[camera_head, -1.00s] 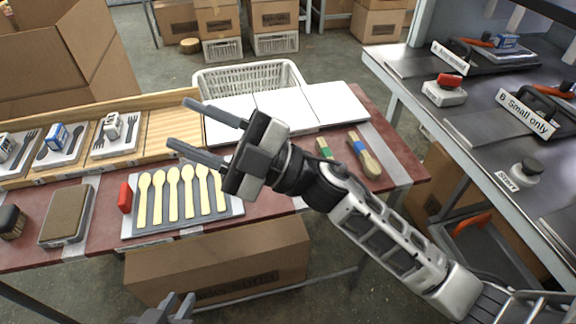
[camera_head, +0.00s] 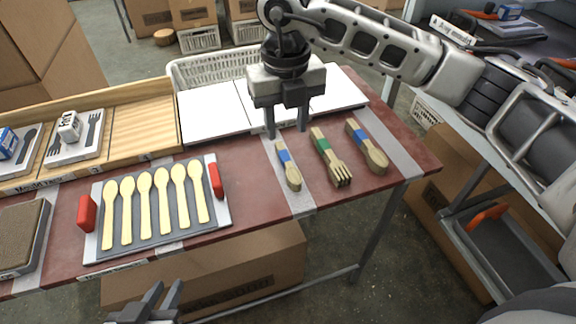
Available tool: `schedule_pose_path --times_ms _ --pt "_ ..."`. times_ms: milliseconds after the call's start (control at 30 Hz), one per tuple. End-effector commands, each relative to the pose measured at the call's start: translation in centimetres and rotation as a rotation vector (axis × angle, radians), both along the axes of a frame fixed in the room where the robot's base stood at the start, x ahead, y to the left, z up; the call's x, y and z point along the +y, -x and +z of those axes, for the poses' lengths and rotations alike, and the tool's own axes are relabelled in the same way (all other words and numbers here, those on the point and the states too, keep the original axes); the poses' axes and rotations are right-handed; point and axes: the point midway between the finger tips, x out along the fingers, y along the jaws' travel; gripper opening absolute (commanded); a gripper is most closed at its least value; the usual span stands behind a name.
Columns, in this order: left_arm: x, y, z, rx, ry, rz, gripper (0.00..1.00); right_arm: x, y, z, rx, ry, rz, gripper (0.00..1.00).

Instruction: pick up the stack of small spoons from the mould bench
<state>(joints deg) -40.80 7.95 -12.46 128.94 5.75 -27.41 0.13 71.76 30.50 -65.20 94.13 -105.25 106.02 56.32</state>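Three bundles of wooden cutlery lie on the right part of the red bench (camera_head: 247,200). The leftmost is a smaller spoon stack with a blue band (camera_head: 293,177). Beside it are a green-banded fork stack (camera_head: 322,144) and a larger blue-banded spoon stack (camera_head: 376,158). My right gripper (camera_head: 287,133) points down above the handle end of the smaller spoon stack. Its fingers are apart, one to each side of the handle as seen here; I cannot tell how far above it they are. My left gripper (camera_head: 162,297) is low in front of the bench, fingers apart and empty.
A mould tray (camera_head: 222,207) with several pale spoons and red handles lies left of the stacks. White boards (camera_head: 215,112) and a white basket (camera_head: 190,75) are behind. A wooden rack (camera_head: 140,127) is at the left. A cardboard box (camera_head: 235,270) sits below the bench.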

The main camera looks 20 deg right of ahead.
Motion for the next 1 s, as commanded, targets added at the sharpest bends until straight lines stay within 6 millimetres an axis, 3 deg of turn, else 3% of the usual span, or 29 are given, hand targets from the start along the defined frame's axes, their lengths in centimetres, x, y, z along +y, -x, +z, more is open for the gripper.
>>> schedule_pose_path --times_ms 200,467,700,1000 --pt "0.0 0.0 -0.1 -0.001 -0.001 0.0 0.23 0.0 0.0 -4.1 0.002 -0.002 0.002 0.4" --pt "0.0 0.0 -0.1 -0.001 -0.001 0.0 0.23 -0.1 -0.2 -5.9 0.002 -0.003 0.002 0.4" --pt "0.0 0.0 -0.1 -0.001 -0.001 0.0 0.23 -0.5 -0.7 -9.4 0.003 -0.003 0.004 0.4" --pt "0.0 0.0 -0.2 -0.001 -0.002 -0.001 0.23 -0.5 -0.8 -10.4 0.001 -0.004 0.004 0.4"
